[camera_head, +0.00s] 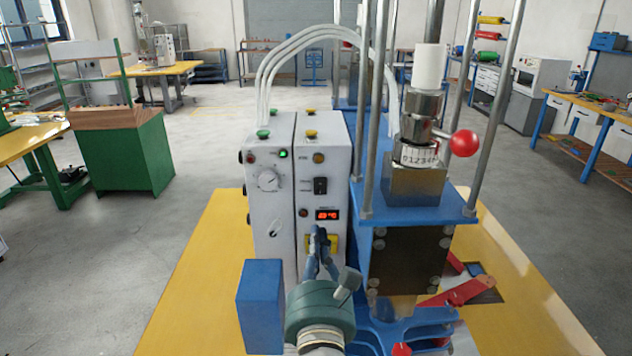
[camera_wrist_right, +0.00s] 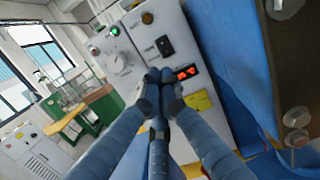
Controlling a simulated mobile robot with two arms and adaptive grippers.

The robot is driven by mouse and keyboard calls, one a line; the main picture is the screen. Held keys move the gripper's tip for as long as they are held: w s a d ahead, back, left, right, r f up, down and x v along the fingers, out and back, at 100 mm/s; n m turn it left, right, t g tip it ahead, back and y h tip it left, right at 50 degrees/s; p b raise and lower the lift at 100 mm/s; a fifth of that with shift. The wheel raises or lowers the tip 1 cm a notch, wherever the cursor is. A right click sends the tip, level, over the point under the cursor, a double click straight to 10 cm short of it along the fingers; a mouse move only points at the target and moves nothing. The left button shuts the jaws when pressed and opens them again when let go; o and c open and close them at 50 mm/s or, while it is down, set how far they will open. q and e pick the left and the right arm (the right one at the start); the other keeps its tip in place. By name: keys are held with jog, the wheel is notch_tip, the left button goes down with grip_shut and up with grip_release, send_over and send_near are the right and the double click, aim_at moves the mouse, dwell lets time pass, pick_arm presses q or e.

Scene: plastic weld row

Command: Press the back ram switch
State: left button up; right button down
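The white control box (camera_head: 322,170) stands on the yellow table. Its front carries a black rocker switch (camera_head: 320,185), a small brown round button (camera_head: 319,157), a lit red display (camera_head: 327,214) and a yellow label. Labels are too small to read, so I cannot tell which is the back ram switch. My right gripper (camera_head: 319,235) is in front of the yellow label, below the display. In the right wrist view its fingertips (camera_wrist_right: 160,77) are together and empty, just below the black rocker switch (camera_wrist_right: 165,46); contact with the panel cannot be told. My left gripper is not in view.
A second white box (camera_head: 270,205) with a dial and green lamp adjoins on the left. The blue press (camera_head: 365,165) with steel columns and red-balled lever (camera_head: 464,143) stands right. A blue block (camera_head: 260,305) is left of my right wrist.

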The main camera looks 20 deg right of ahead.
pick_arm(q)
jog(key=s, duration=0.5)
pick_arm(e)
jog(key=p, duration=0.3)
send_near(316, 184)
jog(key=w, duration=0.2)
jog(key=x, duration=0.1)
jog(key=p+x, duration=0.1)
jog(key=x, duration=0.2)
jog(key=shift+s+d+r+p, duration=0.1)
jog(key=shift+d+r+p, duration=0.1)
jog(key=shift+d+p, duration=0.1)
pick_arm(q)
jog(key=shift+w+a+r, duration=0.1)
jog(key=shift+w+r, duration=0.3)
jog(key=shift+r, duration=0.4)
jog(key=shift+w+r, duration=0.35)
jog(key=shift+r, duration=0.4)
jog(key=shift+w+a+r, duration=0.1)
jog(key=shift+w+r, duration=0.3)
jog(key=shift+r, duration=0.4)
pick_arm(e)
jog(key=shift+w+d, duration=0.15)
jog(key=shift+w, duration=0.4)
